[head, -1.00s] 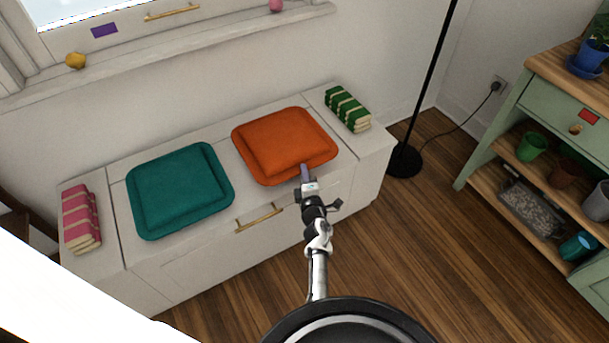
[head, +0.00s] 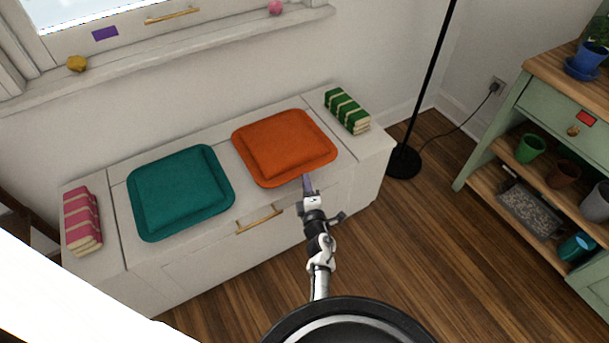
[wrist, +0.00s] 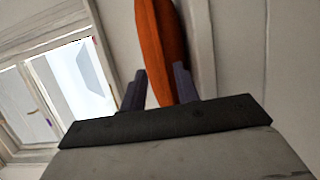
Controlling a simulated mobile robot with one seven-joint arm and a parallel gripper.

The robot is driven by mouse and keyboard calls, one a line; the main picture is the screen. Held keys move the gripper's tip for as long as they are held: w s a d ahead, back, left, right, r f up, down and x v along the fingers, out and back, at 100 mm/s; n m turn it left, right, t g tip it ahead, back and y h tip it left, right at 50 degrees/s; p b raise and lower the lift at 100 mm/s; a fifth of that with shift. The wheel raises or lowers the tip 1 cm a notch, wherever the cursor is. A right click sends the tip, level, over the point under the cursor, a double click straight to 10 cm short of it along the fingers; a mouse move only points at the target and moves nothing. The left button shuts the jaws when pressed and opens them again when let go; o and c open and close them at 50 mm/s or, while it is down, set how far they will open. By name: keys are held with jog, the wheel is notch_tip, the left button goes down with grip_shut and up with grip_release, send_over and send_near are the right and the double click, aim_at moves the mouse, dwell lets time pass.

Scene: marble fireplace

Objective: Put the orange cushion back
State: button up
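The orange cushion (head: 285,145) lies flat on the right part of the white bench (head: 195,262), its front corner reaching the bench's front edge. My gripper (head: 307,180) is at that front corner, its fingertips just short of the cushion in the head view. In the wrist view, the cushion (wrist: 160,40) shows edge-on, beyond and between the two spread dark fingers of my gripper (wrist: 159,72). The fingers are apart, with a gap beside the cushion on the left; whether the right finger touches it I cannot tell.
A teal cushion (head: 180,190) lies left on the bench. Pink books (head: 82,220) and green books (head: 347,110) sit at its ends. A gold handle (head: 259,220) is on its front. A black floor lamp (head: 404,160) and green shelf (head: 530,110) stand right.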

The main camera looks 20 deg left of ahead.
jog(key=v, duration=0.8)
jog(key=shift+p, duration=0.4)
